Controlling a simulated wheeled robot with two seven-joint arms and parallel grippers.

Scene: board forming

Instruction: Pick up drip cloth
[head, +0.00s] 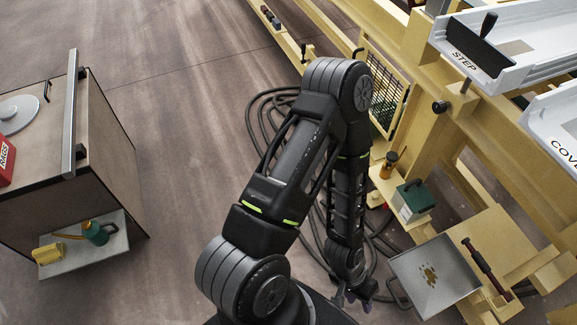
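A grey, square, flat piece with brown stains in its middle (450,286) lies at the lower right, by the yellow frame. It may be the drip cloth or a drip tray; I cannot tell which. No other cloth is clear to me. My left arm reaches in from the bottom and bends down at the elbow. My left gripper (353,299) is low in the picture, left of the stained piece and apart from it. Its dark, purplish fingers are small, and I cannot tell whether they are open or shut. My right gripper is not in view.
A yellow machine frame (423,40) fills the right side. A hammer-like tool (482,262) and a green-topped box (411,201) are near the stained piece. Black hoses (262,105) lie on the floor behind my arm. A brown cabinet (105,150) stands left; floor between is open.

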